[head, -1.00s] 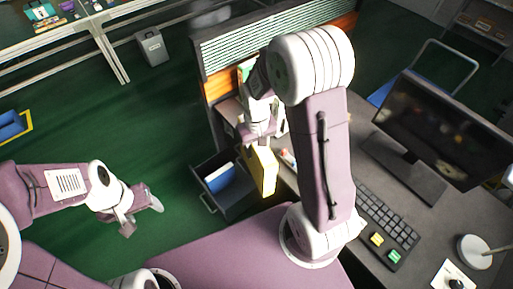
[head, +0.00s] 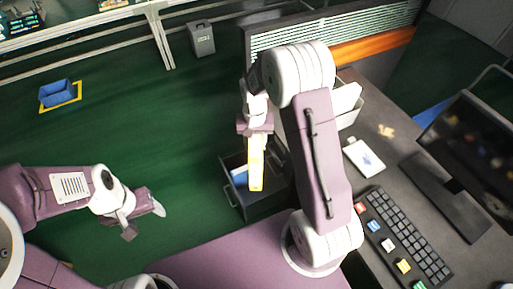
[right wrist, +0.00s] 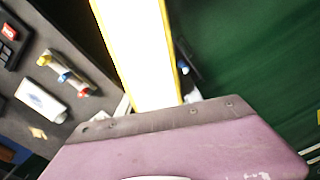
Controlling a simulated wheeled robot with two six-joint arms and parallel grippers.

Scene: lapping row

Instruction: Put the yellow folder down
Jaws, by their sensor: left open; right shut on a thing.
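The yellow folder (head: 256,163) hangs upright from my right gripper (head: 255,130), which is shut on its upper edge. In the head view the folder is in front of or over the open drawer (head: 238,203); I cannot tell whether its lower end is inside. In the right wrist view the folder (right wrist: 142,50) runs up from the gripper, its pale face and yellow edges showing. A blue item (head: 240,178) shows in the drawer beside the folder. My left gripper (head: 143,217) is open and empty over the green floor, away from the drawer.
The desk (head: 397,165) on the right holds a keyboard (head: 408,233), a monitor (head: 470,150), a white card (head: 364,158) and a white holder (head: 347,103). A slatted partition (head: 340,30) stands behind. A grey bin (head: 201,39) and blue crate (head: 57,93) stand on open floor.

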